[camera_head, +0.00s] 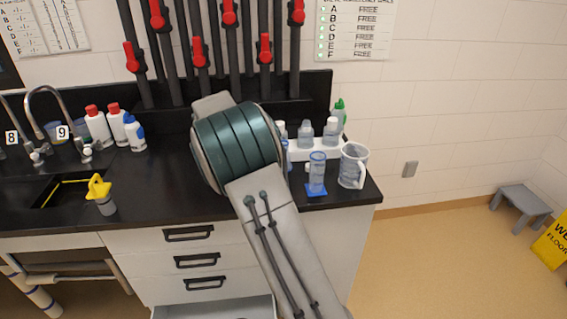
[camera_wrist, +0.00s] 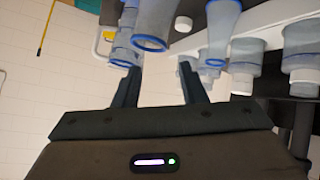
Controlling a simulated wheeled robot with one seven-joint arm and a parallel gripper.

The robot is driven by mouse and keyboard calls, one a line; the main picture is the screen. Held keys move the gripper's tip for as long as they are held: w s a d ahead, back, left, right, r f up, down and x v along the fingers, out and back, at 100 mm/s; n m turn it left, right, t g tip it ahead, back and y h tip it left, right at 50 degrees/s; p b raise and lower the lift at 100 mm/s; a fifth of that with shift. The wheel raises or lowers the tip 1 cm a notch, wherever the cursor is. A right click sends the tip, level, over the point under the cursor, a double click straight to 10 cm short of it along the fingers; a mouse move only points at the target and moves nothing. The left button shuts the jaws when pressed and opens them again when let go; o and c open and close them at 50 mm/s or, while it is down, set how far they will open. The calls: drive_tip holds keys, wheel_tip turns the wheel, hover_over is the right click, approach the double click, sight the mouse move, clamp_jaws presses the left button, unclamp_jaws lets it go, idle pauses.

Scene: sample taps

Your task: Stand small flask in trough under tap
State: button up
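Several small clear flasks or bottles stand on a white rack at the counter's right end, including one flask (camera_head: 305,135) and another (camera_head: 331,133); I cannot tell which is the small flask. My arm hides part of the rack and my gripper in the head view. In the wrist view my gripper (camera_wrist: 158,85) is open, with nothing between its fingertips. A clear blue-rimmed vessel (camera_wrist: 152,28) shows just beyond the fingers. Capped flasks (camera_wrist: 243,66) appear upside down at the right. The dark sink trough (camera_head: 42,196) lies at left, below the curved tap (camera_head: 45,92) near label 9.
A blue-based cylinder (camera_head: 317,178) and a clear jug (camera_head: 353,167) stand at the counter's right edge. White bottles (camera_head: 97,127) stand behind the sink. An open drawer (camera_head: 213,308) juts out below.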

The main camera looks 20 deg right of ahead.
sight(287, 145)
drive_tip(key=w+a+f+m+t+h+b, duration=0.1)
drive_tip(key=w+a+f+m+t+h, duration=0.2)
drive_tip(key=w, duration=0.5)
drive_tip(key=shift+g+h, duration=0.6)
drive_tip(key=x, duration=0.2)
drive_tip(key=f+p+x, duration=0.1)
drive_tip(key=x, duration=0.2)
drive_tip(key=p+x, duration=0.1)
drive_tip(key=x, duration=0.1)
drive_tip(key=shift+w+f, duration=0.35)
drive_tip(key=shift+f, duration=0.05)
drive_tip(key=p+x, duration=0.1)
drive_tip(key=x, duration=0.2)
drive_tip(key=p+x, duration=0.1)
drive_tip(key=shift+s+d+r+p, duration=0.1)
drive_tip(key=shift+d+r+p, duration=0.2)
drive_tip(key=shift+d, duration=0.25)
drive_tip(key=shift+d+f, duration=0.25)
drive_tip(key=shift+c, duration=0.4)
drive_tip(key=c, duration=0.7)
drive_tip(key=shift+a, duration=0.1)
drive_tip(key=shift+c, duration=0.2)
